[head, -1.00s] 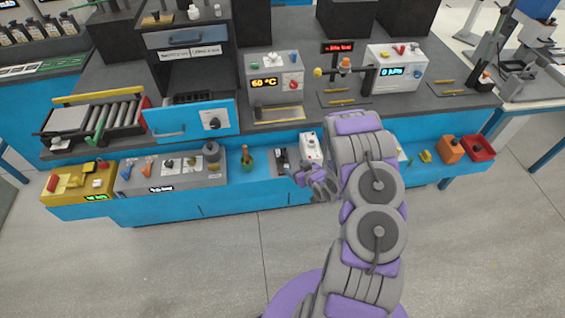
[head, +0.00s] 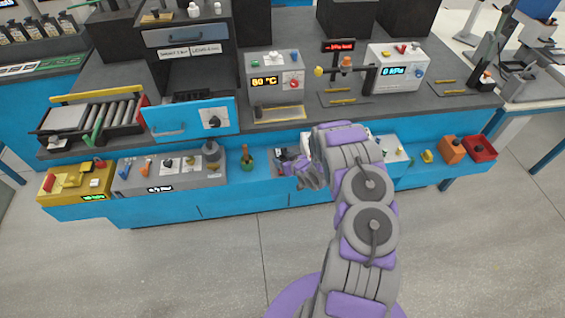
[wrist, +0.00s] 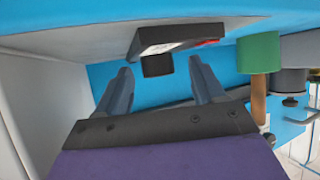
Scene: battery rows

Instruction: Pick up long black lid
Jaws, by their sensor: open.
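A black rectangular piece with a short dark knob (wrist: 158,65) shows in the wrist view, most likely the long black lid (wrist: 178,38). Its knob lies between my fingertips in the picture; I cannot tell how far beyond them it is. The same dark item (head: 281,154) appears on the blue lower shelf in the head view, partly hidden by my gripper. My gripper (wrist: 160,72) is open, with nothing visibly held. In the head view my gripper (head: 304,176) is just right of the dark item, at the shelf front.
A green-topped tool with a brown handle (wrist: 258,55) stands beside the black piece; it also shows in the head view (head: 247,158). A grey box with knobs (head: 175,170) is farther left on the shelf. A white device behind my arm is mostly hidden. The floor in front is clear.

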